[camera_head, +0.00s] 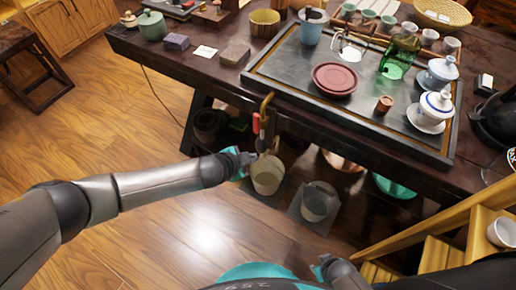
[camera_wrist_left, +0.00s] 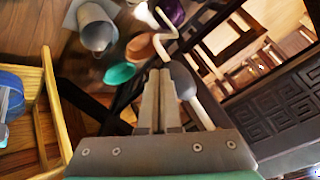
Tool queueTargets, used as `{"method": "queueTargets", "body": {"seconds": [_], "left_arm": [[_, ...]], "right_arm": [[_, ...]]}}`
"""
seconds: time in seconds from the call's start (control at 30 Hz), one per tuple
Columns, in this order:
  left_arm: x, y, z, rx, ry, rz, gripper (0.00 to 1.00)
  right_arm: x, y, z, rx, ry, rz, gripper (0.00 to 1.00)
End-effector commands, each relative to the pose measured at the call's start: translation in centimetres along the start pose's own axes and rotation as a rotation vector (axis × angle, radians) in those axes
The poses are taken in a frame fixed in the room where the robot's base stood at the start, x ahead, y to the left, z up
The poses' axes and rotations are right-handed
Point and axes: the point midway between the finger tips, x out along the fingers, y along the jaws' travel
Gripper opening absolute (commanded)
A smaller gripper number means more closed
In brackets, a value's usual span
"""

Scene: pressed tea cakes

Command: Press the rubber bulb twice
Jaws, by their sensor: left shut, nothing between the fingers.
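A dark grey rounded bulb, which looks like the rubber bulb (camera_wrist_left: 182,80), sits on a pale tube close beside my left fingers in the left wrist view. I cannot tell whether they touch. My left gripper (camera_wrist_left: 160,74) is shut and empty. In the head view my left gripper (camera_head: 250,157) is at the table's front edge, by a hanging brass-coloured tube (camera_head: 266,103) with a red part (camera_head: 257,122). The bulb is hard to make out there. My right gripper (camera_head: 320,264) shows small at the bottom, and its fingers are unclear.
A cream bucket (camera_head: 267,176) hangs or stands just below my left gripper, with a grey bucket (camera_head: 318,204) to its right. The dark tea tray (camera_head: 290,75) carries cups, a red dish and a green glass vessel. A wooden step stand (camera_head: 440,252) is at lower right.

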Motion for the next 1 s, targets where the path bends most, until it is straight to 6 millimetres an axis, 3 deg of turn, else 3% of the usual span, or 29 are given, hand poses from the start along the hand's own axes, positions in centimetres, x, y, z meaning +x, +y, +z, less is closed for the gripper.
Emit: {"method": "queueTargets", "body": {"seconds": [1.0], "left_arm": [[0.86, -0.64, -0.63, 0.001, 0.0, -0.001, 0.0]], "right_arm": [[0.21, -0.03, 0.0, 0.0, 0.001, 0.0, 0.5]]}}
